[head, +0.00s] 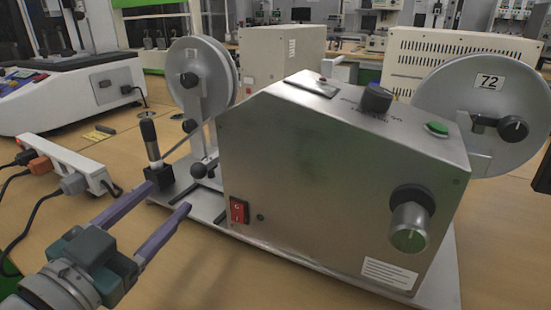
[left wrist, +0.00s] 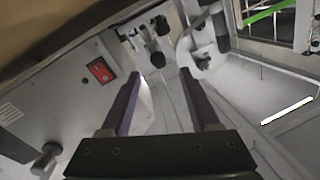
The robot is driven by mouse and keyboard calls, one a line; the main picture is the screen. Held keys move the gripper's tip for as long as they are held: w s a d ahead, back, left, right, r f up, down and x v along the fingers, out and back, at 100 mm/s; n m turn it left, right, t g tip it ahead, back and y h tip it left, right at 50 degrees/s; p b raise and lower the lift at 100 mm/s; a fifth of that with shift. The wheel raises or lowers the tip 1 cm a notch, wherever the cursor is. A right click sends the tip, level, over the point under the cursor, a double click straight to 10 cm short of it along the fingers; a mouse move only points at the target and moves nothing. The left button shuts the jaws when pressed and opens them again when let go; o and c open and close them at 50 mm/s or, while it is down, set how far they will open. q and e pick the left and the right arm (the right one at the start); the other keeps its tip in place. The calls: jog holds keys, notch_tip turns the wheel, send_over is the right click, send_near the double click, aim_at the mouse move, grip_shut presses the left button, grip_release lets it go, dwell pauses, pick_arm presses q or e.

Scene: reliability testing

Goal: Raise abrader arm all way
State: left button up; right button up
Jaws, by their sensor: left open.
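The abrader (head: 330,190) is a grey metal box on a pale base plate, with a red switch and several knobs. At its left end a thin bar (head: 190,138), which looks like the abrader arm, slants down to a black block under an upright post (head: 150,135). A dark ball knob (head: 198,171) stands beside it; it also shows in the left wrist view (left wrist: 157,59). My left gripper (head: 170,198) has its purple fingers apart and empty, just short of the block and knob. It also shows in the left wrist view (left wrist: 160,76). My right gripper is out of view.
A tape reel (head: 190,75) stands behind the left end, and another reel (head: 480,105) labelled 72 is at the right. A white power strip (head: 65,160) with plugs lies left of my gripper. Bare wooden table (head: 240,285) shows in front.

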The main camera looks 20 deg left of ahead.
aim_at(194, 174)
pick_arm(q)
jog(key=w+b, duration=0.1)
jog(key=w, duration=0.8)
jog(key=shift+w+a+b, duration=0.15)
jog(key=shift+w+b, duration=0.15)
jog(key=shift+w, duration=0.05)
grip_shut()
jog(key=shift+r, duration=0.1)
dwell(0.8)
